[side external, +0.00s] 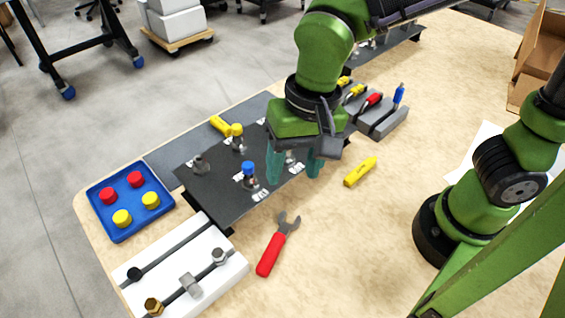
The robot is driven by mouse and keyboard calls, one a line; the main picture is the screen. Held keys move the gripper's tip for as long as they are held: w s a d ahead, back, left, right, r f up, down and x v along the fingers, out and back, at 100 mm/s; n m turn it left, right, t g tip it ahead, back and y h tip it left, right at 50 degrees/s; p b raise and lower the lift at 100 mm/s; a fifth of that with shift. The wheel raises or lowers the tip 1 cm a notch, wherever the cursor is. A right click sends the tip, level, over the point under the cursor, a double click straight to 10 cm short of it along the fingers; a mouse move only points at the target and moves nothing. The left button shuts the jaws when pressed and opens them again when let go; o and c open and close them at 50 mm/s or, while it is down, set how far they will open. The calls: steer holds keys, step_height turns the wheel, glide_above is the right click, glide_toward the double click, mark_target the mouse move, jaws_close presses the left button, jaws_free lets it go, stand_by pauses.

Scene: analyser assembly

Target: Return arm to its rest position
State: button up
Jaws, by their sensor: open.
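My green arm reaches in from the top of the side external view. My gripper (293,166) points down over the right part of the dark panel (222,204). Its two teal fingers are apart, and I see nothing held between them. The fingertips are close to the panel's right edge; I cannot tell whether they touch anything. A blue-capped part (248,170) and a yellow-capped part (237,131) stand on the panel to the left of the fingers. Part of the panel is hidden behind my gripper.
A blue tray (126,229) holds red and yellow caps. A white fixture (226,276) with bolts, a red-handled wrench (272,253) and a yellow tool (360,171) lie in front. A grey tool holder (389,125) stands behind right. A cardboard box (537,58) sits far right.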

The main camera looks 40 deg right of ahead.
steer(key=d+r+t, duration=0.3)
steer(key=d, duration=0.7)
steer(key=d+r+n+t, duration=0.1)
steer(key=d+r+t, duration=0.2)
steer(key=d, duration=0.7)
steer(key=shift+s+r+t, duration=0.15)
steer(key=shift+t, duration=0.15)
